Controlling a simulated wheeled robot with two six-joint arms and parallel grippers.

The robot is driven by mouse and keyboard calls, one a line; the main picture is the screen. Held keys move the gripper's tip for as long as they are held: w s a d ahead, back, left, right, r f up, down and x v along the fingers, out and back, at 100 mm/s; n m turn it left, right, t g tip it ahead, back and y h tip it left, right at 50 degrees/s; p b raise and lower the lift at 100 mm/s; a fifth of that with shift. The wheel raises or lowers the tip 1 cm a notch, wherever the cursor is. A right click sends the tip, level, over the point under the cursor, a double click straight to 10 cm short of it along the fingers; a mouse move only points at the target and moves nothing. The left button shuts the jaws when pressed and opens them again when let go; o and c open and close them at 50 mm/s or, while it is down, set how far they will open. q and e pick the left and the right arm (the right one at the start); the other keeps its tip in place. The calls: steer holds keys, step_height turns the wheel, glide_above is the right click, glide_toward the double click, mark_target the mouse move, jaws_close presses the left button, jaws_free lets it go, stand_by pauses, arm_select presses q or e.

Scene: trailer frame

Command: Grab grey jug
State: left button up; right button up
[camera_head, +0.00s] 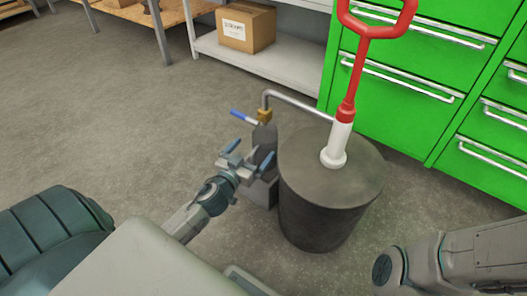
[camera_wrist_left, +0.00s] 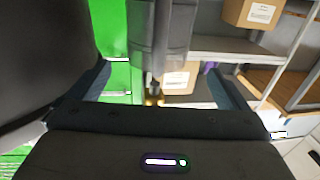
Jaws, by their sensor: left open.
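A small grey jug (camera_head: 264,137) stands upright under a brass tap with a blue handle, left of the dark barrel. Its lower part is partly hidden by my left gripper (camera_head: 248,156), which is open and close in front of it. In the left wrist view, a grey rounded body, apparently the jug (camera_wrist_left: 160,30), shows ahead between the two spread fingers of the left gripper (camera_wrist_left: 158,78). I cannot tell whether any finger touches it. My right arm shows at the lower right of the head view, but its gripper is out of view.
A large dark barrel (camera_head: 325,205) with a red-handled pump (camera_head: 355,80) stands right beside the jug. A thin metal pipe (camera_head: 300,103) runs from pump to tap. Green drawer cabinets (camera_head: 440,85) and a shelf with a cardboard box (camera_head: 246,27) stand behind. Floor at left is clear.

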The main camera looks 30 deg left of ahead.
mark_target(258, 145)
arm_select(q)
steer(key=w, duration=0.4)
steer(key=shift+w+p, duration=0.25)
steer(key=shift+p, duration=0.1)
steer(key=c, duration=1.3)
